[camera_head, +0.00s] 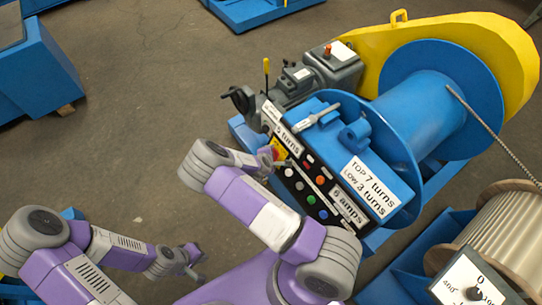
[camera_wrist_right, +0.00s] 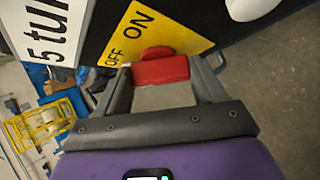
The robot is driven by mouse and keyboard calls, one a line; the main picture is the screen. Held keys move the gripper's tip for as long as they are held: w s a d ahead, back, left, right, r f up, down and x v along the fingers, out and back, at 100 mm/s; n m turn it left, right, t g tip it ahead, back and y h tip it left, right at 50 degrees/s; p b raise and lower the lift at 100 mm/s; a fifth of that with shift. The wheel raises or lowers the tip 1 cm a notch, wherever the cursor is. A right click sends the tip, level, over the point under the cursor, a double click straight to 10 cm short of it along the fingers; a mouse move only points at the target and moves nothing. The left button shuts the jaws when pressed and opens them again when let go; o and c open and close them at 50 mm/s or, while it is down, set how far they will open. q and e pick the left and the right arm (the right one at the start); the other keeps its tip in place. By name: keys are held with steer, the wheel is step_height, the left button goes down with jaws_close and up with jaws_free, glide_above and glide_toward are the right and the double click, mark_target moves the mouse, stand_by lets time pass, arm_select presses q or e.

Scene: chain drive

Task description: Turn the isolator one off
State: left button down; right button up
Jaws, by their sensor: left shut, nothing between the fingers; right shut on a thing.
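The isolator's red handle (camera_wrist_right: 160,70) sits on a yellow plate (camera_wrist_right: 150,32) marked OFF and ON. In the right wrist view it lies crosswise between the two fingers of my right gripper (camera_wrist_right: 163,74), which is shut on it. In the head view the yellow isolator plate (camera_head: 279,148) is at the upper left of the black control panel (camera_head: 307,186), partly hidden by my right gripper (camera_head: 268,160). My left gripper (camera_head: 190,262) is shut and empty, low over the floor at lower left, away from the panel.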

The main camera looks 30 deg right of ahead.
steer(key=o, duration=1)
steer(key=shift+o, duration=0.2)
steer(key=p+v, duration=0.1)
steer(key=v, duration=0.6)
steer(key=shift+a+r, duration=0.15)
steer(key=shift+r, duration=0.05)
steer(key=shift+s, duration=0.15)
